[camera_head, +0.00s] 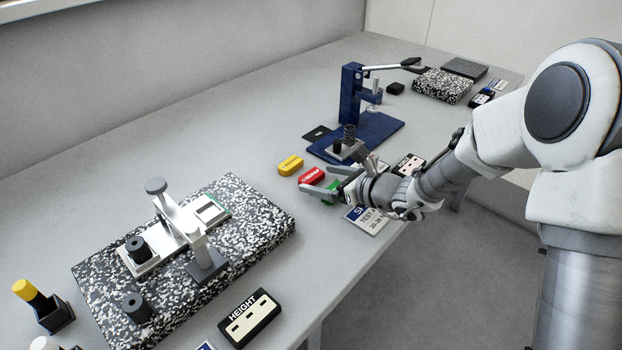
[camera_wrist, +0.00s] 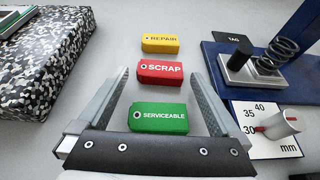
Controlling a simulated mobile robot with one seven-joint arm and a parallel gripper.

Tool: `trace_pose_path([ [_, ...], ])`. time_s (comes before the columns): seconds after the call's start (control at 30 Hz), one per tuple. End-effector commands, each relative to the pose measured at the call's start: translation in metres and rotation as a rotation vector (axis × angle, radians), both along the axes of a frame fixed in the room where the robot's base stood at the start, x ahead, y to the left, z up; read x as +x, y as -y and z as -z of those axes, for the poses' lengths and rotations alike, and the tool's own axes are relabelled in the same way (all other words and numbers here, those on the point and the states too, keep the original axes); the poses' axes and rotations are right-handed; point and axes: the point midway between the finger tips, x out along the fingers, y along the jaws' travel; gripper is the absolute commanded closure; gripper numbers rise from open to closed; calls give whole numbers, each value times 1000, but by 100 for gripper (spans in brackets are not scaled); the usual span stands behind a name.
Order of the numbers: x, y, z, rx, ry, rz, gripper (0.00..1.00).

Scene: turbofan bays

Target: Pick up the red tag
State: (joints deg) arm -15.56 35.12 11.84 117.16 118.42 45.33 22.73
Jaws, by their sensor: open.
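The red tag (camera_wrist: 160,72), marked SCRAP, lies flat on the bench in the middle of a row of three tags. In the wrist view it sits just beyond my fingertips, between their lines. My gripper (camera_wrist: 167,85) is open and empty, its fingers on either side of the green SERVICEABLE tag (camera_wrist: 158,118). The yellow REPAIR tag (camera_wrist: 160,43) lies beyond the red one. In the head view the red tag (camera_head: 311,175) lies just left of my gripper (camera_head: 319,180), and my gripper partly hides the green tag (camera_head: 332,188).
A blue spring-test stand (camera_head: 352,95) on its base plate is right of the tags. A speckled granite plate (camera_head: 255,205) with a gauge fixture is at left. A black TAG pad (camera_wrist: 232,40) and a printed card (camera_head: 367,220) lie near. Bare bench surrounds the yellow tag.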

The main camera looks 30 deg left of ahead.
Motion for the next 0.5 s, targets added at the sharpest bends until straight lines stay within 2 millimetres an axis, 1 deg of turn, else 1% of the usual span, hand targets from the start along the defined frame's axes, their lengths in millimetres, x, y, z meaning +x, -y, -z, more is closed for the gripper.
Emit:
trace_pose_path([
  [0.03,1,-7,6,-2,-1,-2,0],
  [0.13,4,-15,8,-1,-1,-1,0],
  [0.4,5,-17,8,-1,-1,1,0],
  [0.47,5,-16,8,-1,-1,1,11],
  [0.5,5,-16,8,-1,-1,1,18],
])
